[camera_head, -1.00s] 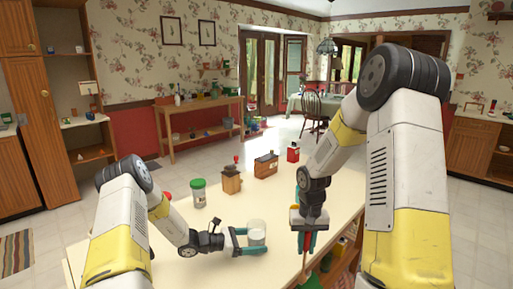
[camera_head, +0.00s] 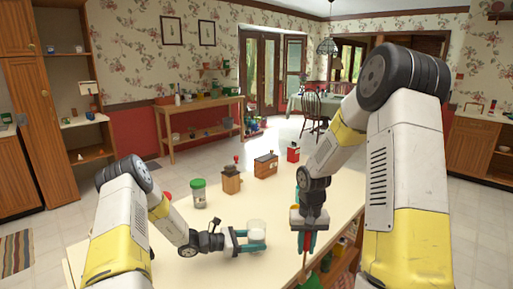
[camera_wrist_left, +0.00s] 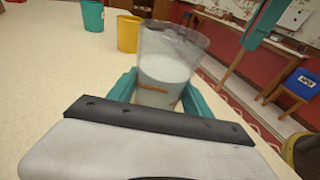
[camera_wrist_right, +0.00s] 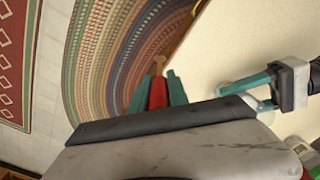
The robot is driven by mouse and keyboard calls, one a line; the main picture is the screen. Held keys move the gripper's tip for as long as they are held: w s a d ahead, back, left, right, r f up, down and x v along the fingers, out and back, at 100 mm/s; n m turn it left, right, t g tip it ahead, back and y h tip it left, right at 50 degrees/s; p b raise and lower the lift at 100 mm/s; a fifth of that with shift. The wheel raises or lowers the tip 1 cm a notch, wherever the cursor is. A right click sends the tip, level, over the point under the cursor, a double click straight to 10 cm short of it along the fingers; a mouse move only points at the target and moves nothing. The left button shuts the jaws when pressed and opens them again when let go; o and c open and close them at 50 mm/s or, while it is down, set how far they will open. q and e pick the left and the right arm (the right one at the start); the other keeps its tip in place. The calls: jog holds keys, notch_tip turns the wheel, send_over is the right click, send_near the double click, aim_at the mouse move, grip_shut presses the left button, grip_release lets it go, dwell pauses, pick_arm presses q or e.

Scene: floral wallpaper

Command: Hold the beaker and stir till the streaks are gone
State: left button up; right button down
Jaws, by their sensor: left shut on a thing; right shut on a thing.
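A clear beaker (camera_head: 257,229) with pale liquid is upright between the teal fingers of my left gripper (camera_head: 252,240), over the table. In the left wrist view, the beaker (camera_wrist_left: 165,70) is clamped and a short orange-brown streak shows low in the liquid. My right gripper (camera_head: 306,238) is to the right of the beaker, near the table's right edge, pointing down. It is shut on a red-handled stirrer (camera_wrist_right: 158,92) with a wooden end, outside the beaker. Its lower end is hard to make out in the head view.
On the cream table (camera_head: 200,272), a green-lidded jar (camera_head: 199,194), a wooden grinder (camera_head: 231,180), a wooden box (camera_head: 266,165) and a red container (camera_head: 293,152) stand beyond the beaker. Free tabletop lies around the beaker. Shelved items show below the right edge.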

dwell(0.4)
jog(key=w+d+r, duration=0.3)
jog(key=w+d, duration=0.1)
jog(key=d, duration=0.1)
jog(key=w+a+r, duration=0.4)
jog(key=a+r, duration=0.5)
jog(key=a, duration=0.1)
jog(key=w+a+r, duration=0.4)
jog(key=a+r, duration=0.4)
jog(key=a, duration=0.2)
notch_tip(320, 180, down, 14)
jog(key=shift+a, duration=0.25)
dwell(0.3)
jog(key=shift+w, duration=0.1)
